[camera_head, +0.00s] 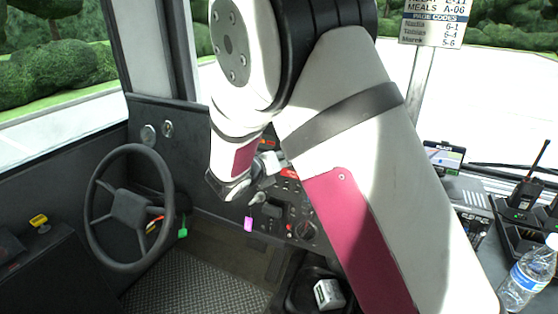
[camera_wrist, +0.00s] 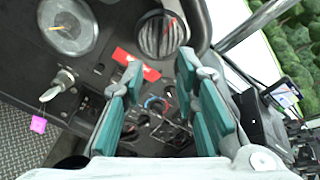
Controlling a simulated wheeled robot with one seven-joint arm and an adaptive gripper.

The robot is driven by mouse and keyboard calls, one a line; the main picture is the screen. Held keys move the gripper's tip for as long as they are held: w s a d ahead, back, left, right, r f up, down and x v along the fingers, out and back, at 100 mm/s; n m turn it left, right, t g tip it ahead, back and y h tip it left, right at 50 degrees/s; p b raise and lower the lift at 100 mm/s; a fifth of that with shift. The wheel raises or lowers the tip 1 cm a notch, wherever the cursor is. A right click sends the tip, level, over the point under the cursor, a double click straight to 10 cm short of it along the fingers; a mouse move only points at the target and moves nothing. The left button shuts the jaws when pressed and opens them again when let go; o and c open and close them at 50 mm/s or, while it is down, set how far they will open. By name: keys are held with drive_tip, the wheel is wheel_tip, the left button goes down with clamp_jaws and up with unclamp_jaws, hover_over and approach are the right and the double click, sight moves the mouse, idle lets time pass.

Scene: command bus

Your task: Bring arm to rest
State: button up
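My gripper (camera_wrist: 160,74) is open in the wrist view, with its two teal-padded fingers apart and nothing between them. It faces the dark dashboard panel (camera_wrist: 88,88), with knobs and switches showing between and beyond the fingers. In the head view my white and maroon arm fills the middle, bent with its wrist hanging down in front of the dashboard. The gripper there is small and partly hidden by the arm. I cannot tell from these views how far the fingers are from the panel.
A steering wheel (camera_head: 128,208) stands left of my wrist. A key (camera_wrist: 57,85) with a pink tag (camera_wrist: 39,124) hangs from the panel, left of the fingers. At the right are a water bottle (camera_head: 527,275), a radio (camera_head: 524,190) and a small screen (camera_head: 443,155).

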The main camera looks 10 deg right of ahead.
drive_tip(key=s+d+r+m+g+p, duration=0.1)
drive_tip(key=s+d+r+m+g, duration=0.1)
drive_tip(key=s+d+r+m, duration=0.35)
drive_tip(key=s+d+r+m+g+p, duration=0.1)
drive_tip(key=s+d+r+m+g, duration=0.2)
drive_tip(key=s+m, duration=0.5)
drive_tip(key=s+d+r+m+g, duration=0.2)
drive_tip(key=s+d+r+m, duration=0.1)
drive_tip(key=s+d+m, duration=0.4)
drive_tip(key=s+a+r+m+y+p, duration=0.1)
drive_tip(key=s+a+r+m+y, duration=0.1)
drive_tip(key=s+a+m+y, duration=0.2)
drive_tip(key=s+a+r+m+y+p, duration=0.1)
drive_tip(key=s+a+m+y, duration=0.3)
drive_tip(key=s+m, duration=0.7)
drive_tip(key=s+p, duration=0.1)
drive_tip(key=s, duration=0.8)
drive_tip(key=shift+a+r, duration=0.25)
drive_tip(key=shift+r, duration=0.15)
drive_tip(key=shift+d+m, duration=0.1)
drive_tip(key=shift+m, duration=0.15)
